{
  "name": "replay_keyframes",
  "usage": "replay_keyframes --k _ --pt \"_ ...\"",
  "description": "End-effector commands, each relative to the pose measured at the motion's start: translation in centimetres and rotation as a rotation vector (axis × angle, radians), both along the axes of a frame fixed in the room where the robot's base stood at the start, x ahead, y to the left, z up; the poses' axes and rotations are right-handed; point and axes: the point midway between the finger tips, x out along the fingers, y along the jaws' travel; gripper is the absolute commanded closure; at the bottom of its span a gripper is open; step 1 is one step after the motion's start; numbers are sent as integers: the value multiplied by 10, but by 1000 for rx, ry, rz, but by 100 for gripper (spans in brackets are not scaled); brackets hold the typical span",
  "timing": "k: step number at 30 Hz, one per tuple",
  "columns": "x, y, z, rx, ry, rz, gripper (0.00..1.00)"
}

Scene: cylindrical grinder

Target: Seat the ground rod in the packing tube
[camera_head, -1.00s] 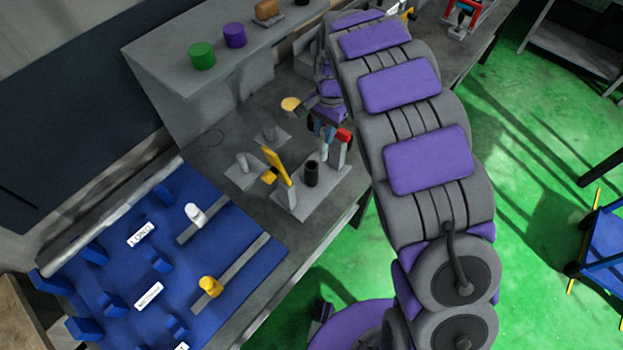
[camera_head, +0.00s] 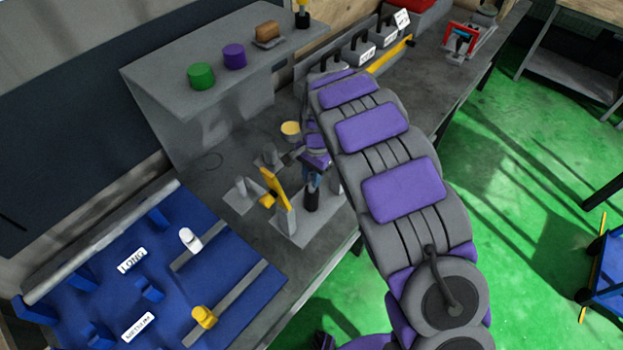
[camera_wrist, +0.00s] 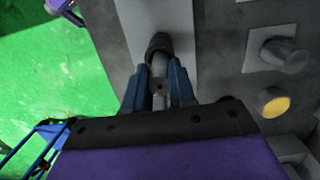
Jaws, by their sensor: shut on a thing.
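The black upright tube (camera_head: 312,201), which looks like the packing tube, stands on a light grey plate (camera_head: 290,232). My gripper (camera_head: 313,180) is directly above the tube, pointing down. In the wrist view, the blue fingers of my gripper (camera_wrist: 160,92) are shut on the grey ground rod (camera_wrist: 160,68). The rod's near end face shows a small centre hole. Its far end meets the dark mouth of the tube (camera_wrist: 158,42) and looks lined up with it. How deep it sits inside cannot be told. My arm and fingers hide much of the rod in the head view.
Grey posts on small plates (camera_head: 241,188) and a yellow-topped cup (camera_head: 290,131) stand behind. A blue rack (camera_head: 225,262) lies to the left. Green floor lies right of the bench.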

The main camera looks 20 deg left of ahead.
Motion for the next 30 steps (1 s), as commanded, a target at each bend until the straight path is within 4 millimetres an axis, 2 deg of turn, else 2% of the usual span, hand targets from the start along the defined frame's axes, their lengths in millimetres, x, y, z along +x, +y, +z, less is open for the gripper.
replay_keyframes --k 25,26,30 --pt "0 0 -14 1 -1 1 100" --pt "0 0 -14 1 -1 1 74" --pt "0 0 -14 0 -1 1 61"
